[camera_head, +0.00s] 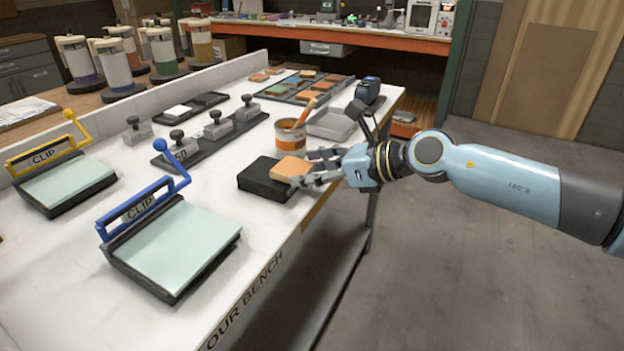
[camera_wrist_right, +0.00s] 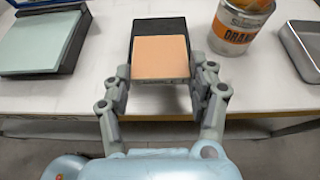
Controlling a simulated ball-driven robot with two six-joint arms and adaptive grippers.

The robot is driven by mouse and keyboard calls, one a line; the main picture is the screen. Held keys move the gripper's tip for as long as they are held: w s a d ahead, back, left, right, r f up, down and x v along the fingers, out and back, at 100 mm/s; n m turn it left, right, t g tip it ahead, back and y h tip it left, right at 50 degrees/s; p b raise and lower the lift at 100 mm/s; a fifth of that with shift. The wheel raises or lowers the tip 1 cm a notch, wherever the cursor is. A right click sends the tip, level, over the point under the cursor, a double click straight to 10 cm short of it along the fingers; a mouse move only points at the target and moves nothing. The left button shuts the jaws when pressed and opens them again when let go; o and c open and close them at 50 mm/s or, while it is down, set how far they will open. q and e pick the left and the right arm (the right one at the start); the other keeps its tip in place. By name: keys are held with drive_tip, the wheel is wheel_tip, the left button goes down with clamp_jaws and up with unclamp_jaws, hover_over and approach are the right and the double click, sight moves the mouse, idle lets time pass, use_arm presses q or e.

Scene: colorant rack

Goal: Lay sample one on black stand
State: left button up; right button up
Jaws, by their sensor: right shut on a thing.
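Sample one looks to be the orange-tan square tile (camera_head: 293,167); no label on it is legible. My right gripper (camera_head: 312,170) is shut on it and holds it by its two side edges. The tile is over the near right part of the black stand (camera_head: 258,182); I cannot tell whether it touches the top. In the right wrist view the tile (camera_wrist_right: 160,57) sits between the fingers of my right gripper (camera_wrist_right: 160,85), with the black stand (camera_wrist_right: 158,26) showing behind it. My left gripper is not in view.
A paint can (camera_head: 290,142) with a brush stands right behind the stand, near the gripper. A grey tray (camera_head: 331,125) is beyond it. Two clip boards (camera_head: 170,245) lie at the left front. A dark rack of coloured tiles (camera_head: 300,88) is at the back.

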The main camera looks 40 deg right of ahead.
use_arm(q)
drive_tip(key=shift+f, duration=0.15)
use_arm(e)
drive_tip(key=shift+f, duration=0.35)
drive_tip(key=shift+f, duration=0.15)
drive_tip(key=o, duration=1)
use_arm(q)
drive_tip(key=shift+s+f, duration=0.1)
use_arm(e)
drive_tip(key=shift+o, duration=0.2)
